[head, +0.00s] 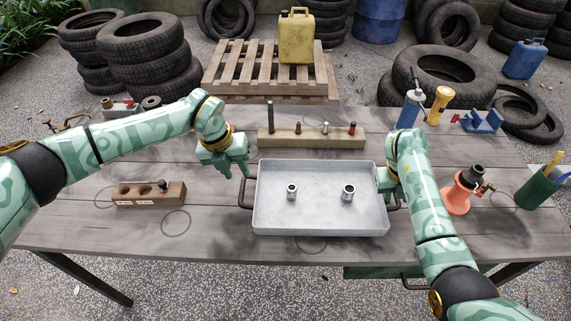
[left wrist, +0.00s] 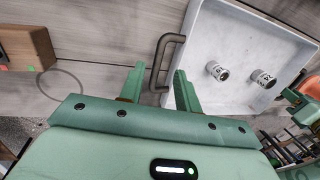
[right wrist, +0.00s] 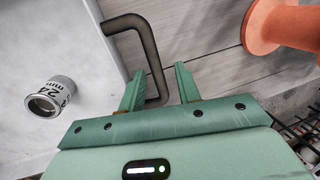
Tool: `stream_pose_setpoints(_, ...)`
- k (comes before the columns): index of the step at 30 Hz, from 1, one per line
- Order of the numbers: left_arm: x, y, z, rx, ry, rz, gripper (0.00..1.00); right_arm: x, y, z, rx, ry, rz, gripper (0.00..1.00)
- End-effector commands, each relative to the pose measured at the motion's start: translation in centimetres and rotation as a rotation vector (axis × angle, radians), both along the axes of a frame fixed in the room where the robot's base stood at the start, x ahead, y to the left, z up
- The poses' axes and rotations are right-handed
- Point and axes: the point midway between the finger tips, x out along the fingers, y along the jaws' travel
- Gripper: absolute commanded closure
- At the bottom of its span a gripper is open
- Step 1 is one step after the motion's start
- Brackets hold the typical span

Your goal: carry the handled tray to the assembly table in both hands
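The handled tray (head: 320,215) is a shallow grey-white metal tray resting on the wooden table. Two silver sockets stand in it, a left one (head: 292,191) and a right one (head: 348,193). My left gripper (head: 236,174) is open at the tray's left side; in the left wrist view the dark left handle (left wrist: 163,62) reaches between its fingertips (left wrist: 158,74). My right gripper (head: 386,191) is at the right side; in the right wrist view its open fingers (right wrist: 158,82) stand on either side of the dark right handle (right wrist: 150,55). Contact with the handles cannot be told.
A wooden block with posts (head: 312,136) lies behind the tray, and a holed block (head: 148,195) lies left. An orange stand (head: 457,200) and a green cup (head: 537,190) are at right. The wooden table (head: 240,238) is bare in front of the tray.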

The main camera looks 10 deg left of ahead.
Motion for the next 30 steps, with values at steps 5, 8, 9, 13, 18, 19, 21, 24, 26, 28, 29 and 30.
stream_pose_setpoints(5, -0.3, 0.7, 3.7, 0.0, -0.003, 0.0, 0.67, 0.0, 0.0, 0.0, 0.0, 0.0, 0.0, 0.67)
stream_pose_setpoints(8, -0.4, 0.9, 5.0, -0.001, -0.001, -0.001, 0.67, 0.0, 0.0, 0.0, 0.0, 0.0, 0.0, 0.67)
stream_pose_setpoints(9, -0.4, 1.0, 5.3, -0.001, -0.001, 0.0, 0.67, 0.0, 0.0, 0.0, 0.0, 0.0, 0.0, 0.67)
stream_pose_setpoints(13, -0.5, 1.0, 5.7, 0.0, 0.001, 0.0, 0.67, 0.0, 0.1, 0.9, -0.002, -0.002, -0.001, 0.67)
stream_pose_setpoints(18, -0.5, 1.0, 5.7, -0.001, 0.001, 0.0, 0.67, -0.2, 0.9, 4.4, -0.002, -0.004, 0.0, 0.67)
stream_pose_setpoints(19, -0.5, 1.0, 5.7, -0.001, 0.001, 0.0, 0.67, -0.2, 1.0, 5.2, -0.002, -0.006, -0.001, 0.67)
stream_pose_setpoints(21, -0.5, 1.0, 5.7, -0.001, 0.001, 0.0, 0.67, -0.4, 1.4, 6.9, -0.004, -0.005, 0.0, 0.67)
stream_pose_setpoints(24, -0.5, 1.0, 5.7, -0.001, 0.001, 0.0, 0.67, -0.6, 1.8, 9.0, -0.003, -0.006, -0.001, 0.67)
stream_pose_setpoints(26, -0.5, 1.0, 5.7, -0.001, 0.001, 0.0, 0.67, -0.7, 1.9, 9.9, -0.005, -0.002, 0.0, 0.67)
stream_pose_setpoints(28, -0.5, 1.0, 5.7, -0.001, 0.001, 0.0, 0.67, -0.7, 2.1, 10.7, -0.006, -0.002, 0.001, 0.67)
stream_pose_setpoints(29, -0.5, 1.0, 5.7, -0.001, 0.001, 0.0, 0.67, -0.8, 2.2, 10.9, -0.004, -0.001, -0.001, 0.67)
stream_pose_setpoints(30, -0.5, 1.0, 5.7, -0.001, 0.001, 0.0, 0.67, -0.8, 2.3, 11.2, -0.002, 0.0, 0.001, 0.67)
